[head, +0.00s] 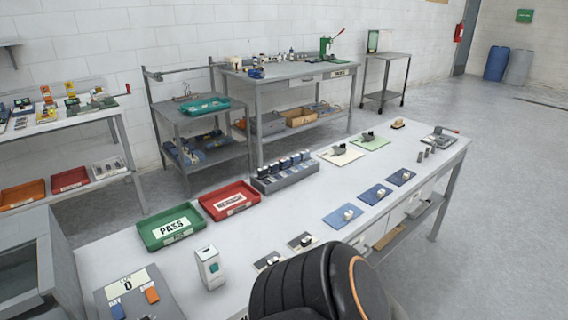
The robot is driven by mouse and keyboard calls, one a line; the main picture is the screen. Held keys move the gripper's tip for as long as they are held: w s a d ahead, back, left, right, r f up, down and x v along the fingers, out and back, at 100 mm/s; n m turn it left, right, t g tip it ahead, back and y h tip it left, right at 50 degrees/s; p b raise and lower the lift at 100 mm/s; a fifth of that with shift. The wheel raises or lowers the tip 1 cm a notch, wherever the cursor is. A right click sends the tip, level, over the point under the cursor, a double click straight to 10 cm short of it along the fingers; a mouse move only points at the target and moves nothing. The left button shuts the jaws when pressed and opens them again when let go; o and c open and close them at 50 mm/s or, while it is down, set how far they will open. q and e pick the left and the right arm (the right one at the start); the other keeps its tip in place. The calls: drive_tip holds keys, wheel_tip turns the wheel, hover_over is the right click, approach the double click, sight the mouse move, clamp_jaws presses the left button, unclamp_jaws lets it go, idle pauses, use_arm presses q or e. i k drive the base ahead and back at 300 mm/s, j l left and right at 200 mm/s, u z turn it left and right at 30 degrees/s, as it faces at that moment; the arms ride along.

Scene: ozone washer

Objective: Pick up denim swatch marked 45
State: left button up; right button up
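Three blue denim swatches lie flat in a row on the long grey table (290,215): a lighter blue one (336,222) nearest, a darker one (367,199) in the middle and another dark one (396,181) farthest. Each has a small pale object on it. Any numbers on them are too small to read, so I cannot tell which is marked 45. Neither of my grippers shows in the head view. A black ribbed part of mine with an orange line covers the table's near edge.
A green PASS tray (145,240), a red tray (210,210) and a grey rack of small items (290,182) stand along the far side. A white box (210,268) stands at the near left. Two dark squares lie near my black part. Bare tabletop lies between rack and swatches.

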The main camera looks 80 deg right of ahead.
sight(338, 218)
drive_tip(key=z, duration=3.05)
drive_tip(key=u, duration=0.75)
drive_tip(key=i+l+u, duration=0.1)
drive_tip(key=l+u, duration=0.35)
drive_tip(key=i+l+u, duration=0.1)
drive_tip(key=l+u, duration=0.2)
drive_tip(key=u, duration=0.15)
drive_tip(key=l+u, duration=0.45)
drive_tip(key=l, duration=0.85)
drive_tip(key=k+l+u, duration=0.15)
drive_tip(key=l, duration=0.3)
